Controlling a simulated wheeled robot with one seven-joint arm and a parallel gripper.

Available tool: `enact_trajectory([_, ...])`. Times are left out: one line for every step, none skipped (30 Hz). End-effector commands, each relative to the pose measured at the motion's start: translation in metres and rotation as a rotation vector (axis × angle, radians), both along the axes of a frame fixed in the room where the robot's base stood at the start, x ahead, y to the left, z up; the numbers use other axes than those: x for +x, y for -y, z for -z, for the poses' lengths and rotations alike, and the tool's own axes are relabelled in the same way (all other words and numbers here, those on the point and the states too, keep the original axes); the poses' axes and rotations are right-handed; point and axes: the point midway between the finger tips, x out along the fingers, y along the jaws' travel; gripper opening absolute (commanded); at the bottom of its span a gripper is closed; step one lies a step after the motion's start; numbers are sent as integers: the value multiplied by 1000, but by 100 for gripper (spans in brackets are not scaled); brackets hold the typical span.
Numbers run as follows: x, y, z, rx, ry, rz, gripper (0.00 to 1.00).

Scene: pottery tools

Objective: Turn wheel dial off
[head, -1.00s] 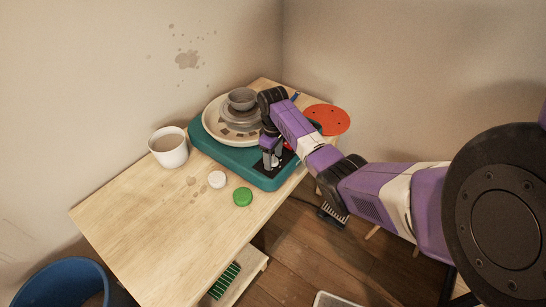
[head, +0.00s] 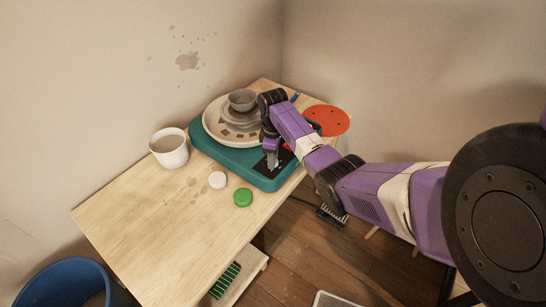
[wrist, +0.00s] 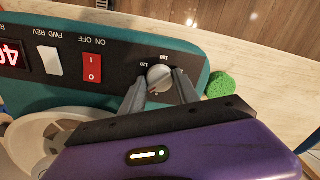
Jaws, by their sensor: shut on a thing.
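The pottery wheel has a teal base (head: 235,166) and a black control panel (wrist: 118,60) along its edge. In the wrist view a round silver-grey dial (wrist: 160,78) sits on the panel beside printed numbers. My gripper (wrist: 160,81) is shut on this dial, one finger on each side. In the head view my gripper (head: 272,160) points down at the panel and the dial cannot be made out. A red ON/OFF switch (wrist: 92,68), a white FWD/REV switch (wrist: 49,61) and a lit red display (wrist: 11,56), cut off by the edge, line the panel.
A grey bowl (head: 242,98) stands on the wheel. A white mug (head: 169,149), a white disc (head: 217,180) and a green sponge (head: 243,197) are on the wooden table (head: 170,220). An orange disc (head: 327,120) lies behind my arm. The table's front left is clear.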

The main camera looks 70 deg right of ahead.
Motion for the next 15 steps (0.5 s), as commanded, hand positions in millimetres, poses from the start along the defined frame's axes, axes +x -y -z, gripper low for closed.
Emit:
enact_trajectory([0,-1,-1,1,1,-44,0])
enact_trajectory([0,-1,-1,1,1,-73,0])
enact_trajectory([0,-1,-1,1,1,-111,0])
enact_trajectory([0,-1,-1,1,1,-140,0])
enact_trajectory([0,-1,-1,1,1,-168,0])
enact_trajectory([0,-1,-1,1,1,-206,0])
enact_trajectory([0,-1,-1,1,1,-235,0])
enact_trajectory([0,-1,-1,1,1,-263,0])
enact_trajectory([0,-1,-1,1,1,-302,0])
enact_trajectory([0,-1,-1,1,1,-329,0])
enact_trajectory([0,-1,-1,2,1,-357,0])
enact_trajectory([0,-1,-1,2,1,-394,0])
enact_trajectory([0,-1,-1,2,1,-421,0])
enact_trajectory([0,-1,-1,2,1,-447,0])
enact_trajectory([0,-1,-1,2,1,-481,0])
